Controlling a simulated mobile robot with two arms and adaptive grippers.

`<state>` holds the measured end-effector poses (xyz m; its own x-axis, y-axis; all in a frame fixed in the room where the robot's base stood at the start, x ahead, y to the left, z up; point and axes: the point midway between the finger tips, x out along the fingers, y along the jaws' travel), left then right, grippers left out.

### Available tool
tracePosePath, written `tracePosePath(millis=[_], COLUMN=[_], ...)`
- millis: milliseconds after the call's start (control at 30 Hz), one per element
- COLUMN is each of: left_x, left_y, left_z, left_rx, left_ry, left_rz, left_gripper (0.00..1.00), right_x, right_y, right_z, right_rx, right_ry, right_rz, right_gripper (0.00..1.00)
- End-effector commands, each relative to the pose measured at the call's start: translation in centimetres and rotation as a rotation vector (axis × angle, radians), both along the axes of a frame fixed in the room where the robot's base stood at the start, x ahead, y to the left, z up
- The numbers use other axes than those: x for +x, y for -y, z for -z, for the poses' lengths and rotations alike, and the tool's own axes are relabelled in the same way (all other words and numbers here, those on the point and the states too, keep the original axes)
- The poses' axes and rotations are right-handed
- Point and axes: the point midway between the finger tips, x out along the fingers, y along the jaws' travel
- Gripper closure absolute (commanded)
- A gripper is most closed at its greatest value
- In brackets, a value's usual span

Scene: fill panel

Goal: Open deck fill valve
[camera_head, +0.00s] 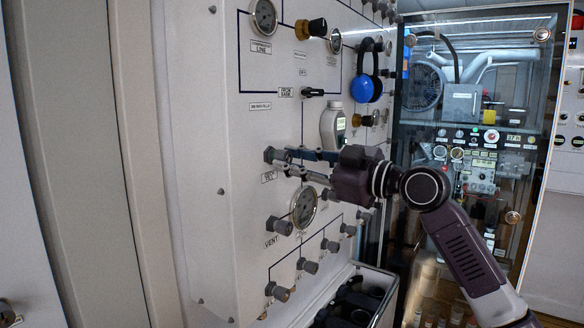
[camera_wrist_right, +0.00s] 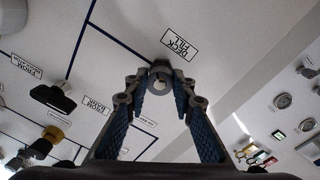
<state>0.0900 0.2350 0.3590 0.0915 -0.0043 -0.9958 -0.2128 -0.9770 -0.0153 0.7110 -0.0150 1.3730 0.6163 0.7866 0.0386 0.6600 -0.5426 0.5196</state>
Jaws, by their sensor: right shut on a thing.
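In the right wrist view the valve (camera_wrist_right: 160,67) sits between the fingertips, beside the label reading "DECK FILL" (camera_wrist_right: 179,44). My right gripper (camera_head: 284,161) reaches in from the right and is shut on the valve, a fingertip on each side; it also shows in the right wrist view (camera_wrist_right: 160,92). My left gripper is out of view.
A gauge (camera_head: 304,208) and a vent valve (camera_head: 279,226) sit just below the gripper. An open dark bin (camera_head: 382,296) stands below. A glass cabinet (camera_head: 478,70) is behind.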

Motion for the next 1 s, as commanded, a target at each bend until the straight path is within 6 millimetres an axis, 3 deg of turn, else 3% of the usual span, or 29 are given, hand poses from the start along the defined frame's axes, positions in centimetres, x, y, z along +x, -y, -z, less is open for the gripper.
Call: tracePosePath(millis=[400, 1000], left_x=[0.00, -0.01], left_y=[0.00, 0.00], left_z=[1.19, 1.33], left_rx=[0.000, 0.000], left_ry=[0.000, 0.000], left_rz=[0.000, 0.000], left_gripper=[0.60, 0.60], right_x=[0.11, 0.15], right_y=[-0.04, -0.04], right_z=[0.47, 0.45], right_rx=[-0.147, -0.178], right_ry=[0.188, 0.228], right_rz=[-0.002, -0.002], right_gripper=[1.00, 1.00])
